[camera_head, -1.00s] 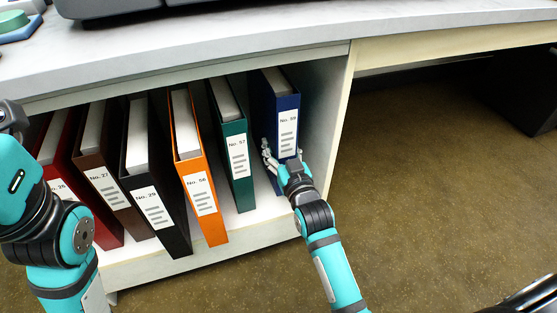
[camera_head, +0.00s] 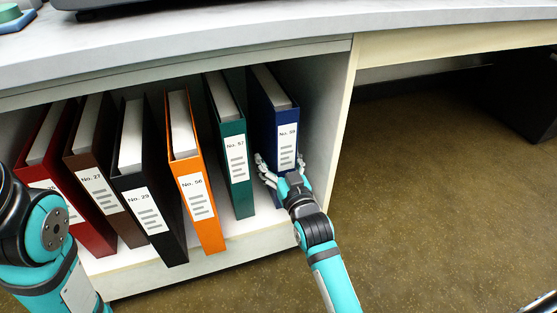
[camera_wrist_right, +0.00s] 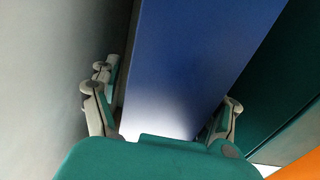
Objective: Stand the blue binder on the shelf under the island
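The blue binder (camera_head: 270,110), labelled No. 59, stands upright on the shelf (camera_head: 190,258) under the island, between the green binder and the right side wall. It also fills the middle of the right wrist view (camera_wrist_right: 195,60). My right gripper (camera_head: 280,160) is at the lower part of its spine, with fingers spread on either side. In the right wrist view the gripper (camera_wrist_right: 165,98) looks open, with a gap between the left finger and the binder. The right finger is close to the binder; contact is unclear. My left arm is at the left edge, its gripper out of view.
A green binder (camera_head: 225,130) stands left of the blue one, then orange (camera_head: 188,170), black (camera_head: 140,190), brown (camera_head: 95,170) and red (camera_head: 45,170) ones. The side wall (camera_head: 325,110) is close on the right. Open floor (camera_head: 440,200) lies beyond it.

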